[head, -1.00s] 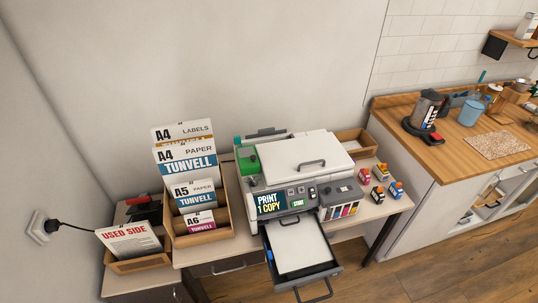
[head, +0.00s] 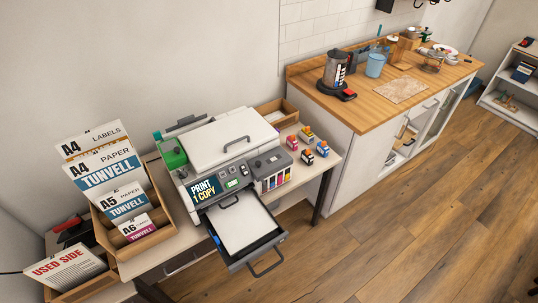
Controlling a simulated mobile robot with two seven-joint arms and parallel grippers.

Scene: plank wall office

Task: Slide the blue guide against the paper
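The printer (head: 225,150) stands on a table with its paper tray (head: 262,251) pulled out at the front. A white sheet of paper (head: 243,224) lies in the tray. A small blue piece, apparently the blue guide (head: 214,236), shows at the tray's left side, beside the paper's left edge. It is too small to tell whether it touches the paper. Neither of my grippers is in view.
A paper rack (head: 112,190) with A4, A5 and A6 packs stands left of the printer, and a used-side paper box (head: 68,272) is further left. The wooden floor (head: 400,220) in front is clear.

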